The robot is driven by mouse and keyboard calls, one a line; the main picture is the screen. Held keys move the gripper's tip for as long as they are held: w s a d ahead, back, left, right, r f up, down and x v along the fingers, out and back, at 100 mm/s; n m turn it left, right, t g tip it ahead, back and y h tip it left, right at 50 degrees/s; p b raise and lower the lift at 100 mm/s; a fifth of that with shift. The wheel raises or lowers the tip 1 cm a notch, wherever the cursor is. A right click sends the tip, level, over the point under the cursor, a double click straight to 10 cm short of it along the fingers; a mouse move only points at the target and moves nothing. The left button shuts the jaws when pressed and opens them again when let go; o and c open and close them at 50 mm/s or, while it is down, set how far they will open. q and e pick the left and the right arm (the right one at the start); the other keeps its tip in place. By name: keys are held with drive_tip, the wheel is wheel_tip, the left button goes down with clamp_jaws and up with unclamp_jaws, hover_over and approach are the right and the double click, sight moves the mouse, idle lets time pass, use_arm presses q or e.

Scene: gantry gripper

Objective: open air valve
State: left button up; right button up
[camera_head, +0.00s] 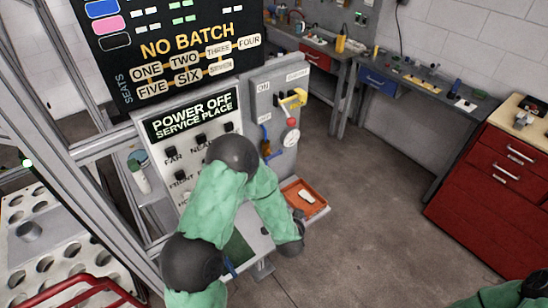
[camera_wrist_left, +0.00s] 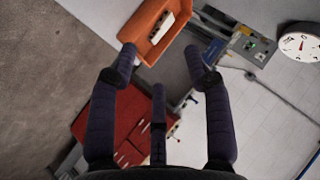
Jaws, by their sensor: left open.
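A grey side panel in the head view carries a blue lever (camera_head: 266,143), which looks like the air valve handle, though no label on it is readable. To its right is a round white gauge (camera_head: 291,138) with a red part above it. The gauge (camera_wrist_left: 300,43) also shows at the right edge of the left wrist view. My left gripper (camera_wrist_left: 162,62) is open and empty, fingers spread, with the blue lever not visible between them. In the head view my left arm reaches down below the panel, and its gripper is largely hidden. My right gripper is out of view.
An orange tray (camera_head: 294,190) with a pale object lies beside my left wrist; it also shows beyond the fingers in the left wrist view (camera_wrist_left: 145,22). A red cabinet (camera_head: 490,190) stands right; the floor between is clear.

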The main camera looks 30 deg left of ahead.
use_arm(q)
drive_tip(key=w+a+r+m+t+y, duration=0.2)
drive_tip(key=w+a+r+y, duration=0.15)
drive_tip(key=r, duration=0.45)
drive_tip(key=m+y, duration=0.1)
drive_tip(key=y, duration=0.3)
approach(273, 155)
drive_tip(key=f+x, duration=0.1)
drive_tip(key=x, duration=0.8)
drive_tip(key=shift+f, duration=0.15)
clamp_jaws()
